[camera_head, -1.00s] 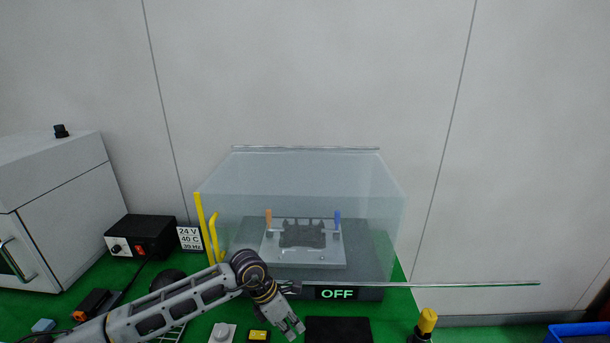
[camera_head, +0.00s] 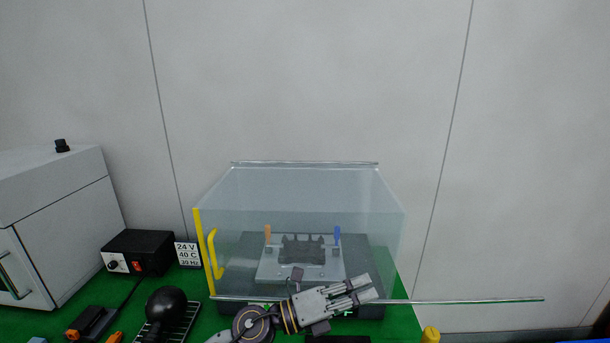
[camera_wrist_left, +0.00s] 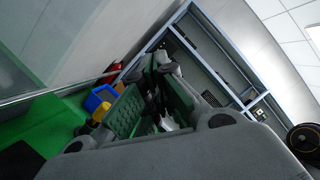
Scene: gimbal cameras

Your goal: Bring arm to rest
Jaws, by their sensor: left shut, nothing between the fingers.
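My left arm comes in from the bottom of the head view. Its gripper (camera_head: 362,290) points right, in front of the lower front edge of a clear box (camera_head: 300,195) with a yellow handle (camera_head: 212,252). The gripper is shut and empty. The left wrist view also shows the gripper's fingers (camera_wrist_left: 155,95) close together, with a blurred background. Inside the box, a grey fixture (camera_head: 302,260) with an orange and a blue lever stands on a dark base. The arm hides part of the base and its display. My right gripper shows in neither view.
A black control box (camera_head: 140,252) and a white cabinet (camera_head: 50,220) stand at the left. A black ball-shaped object (camera_head: 167,305) sits on a rack. A thin glass-like edge (camera_head: 470,300) sticks out to the right. A blue bin (camera_wrist_left: 98,98) shows in the wrist view.

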